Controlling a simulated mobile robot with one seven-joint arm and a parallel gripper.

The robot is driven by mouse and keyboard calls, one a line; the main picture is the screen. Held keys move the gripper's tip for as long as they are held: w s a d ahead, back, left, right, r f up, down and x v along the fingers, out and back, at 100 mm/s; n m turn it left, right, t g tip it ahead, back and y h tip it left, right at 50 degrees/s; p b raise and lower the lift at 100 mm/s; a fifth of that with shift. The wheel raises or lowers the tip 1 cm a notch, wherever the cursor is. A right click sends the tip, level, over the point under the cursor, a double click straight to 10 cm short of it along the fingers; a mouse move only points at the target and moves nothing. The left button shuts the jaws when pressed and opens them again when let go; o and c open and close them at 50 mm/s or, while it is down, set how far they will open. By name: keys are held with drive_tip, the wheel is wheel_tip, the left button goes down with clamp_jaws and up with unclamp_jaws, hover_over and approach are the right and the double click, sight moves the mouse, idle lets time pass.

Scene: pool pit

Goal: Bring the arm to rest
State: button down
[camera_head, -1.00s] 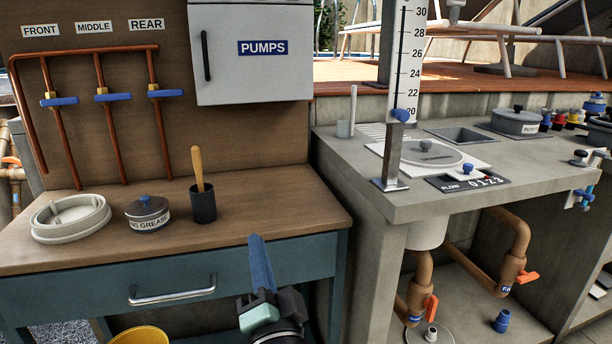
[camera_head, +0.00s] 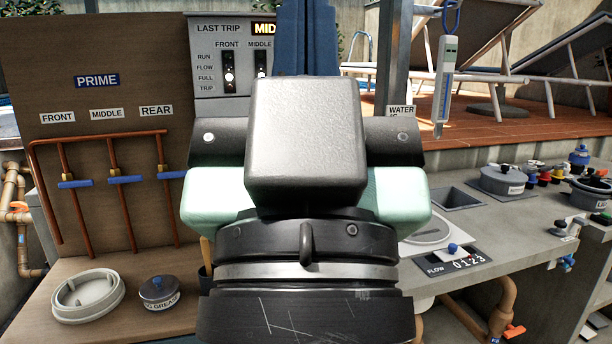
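My gripper (camera_head: 306,38) stands upright very close to the camera in the middle of the view, fingers pointing up. Its dark wrist, a grey block and pale green sides fill the centre. Blue finger surfaces show at the top edge, where their tips are cut off. The gap between the fingers is not clear, so I cannot tell if it is open or shut. No held object shows. The gripper hides the lower pump cabinet, most of the dark cup (camera_head: 205,278) and the middle of the bench.
A wooden bench (camera_head: 45,330) at left holds a pale round lid (camera_head: 88,296) and a grease tin (camera_head: 160,292). Copper pipes with blue valves (camera_head: 127,180) line the board. A grey panel (camera_head: 230,60) stands behind my gripper. A thermometer (camera_head: 444,85) hangs above the stone counter (camera_head: 500,225).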

wheel_tip(320, 180, up, 18)
drive_tip(key=p, duration=1.5)
drive_tip(key=shift+f, duration=0.15)
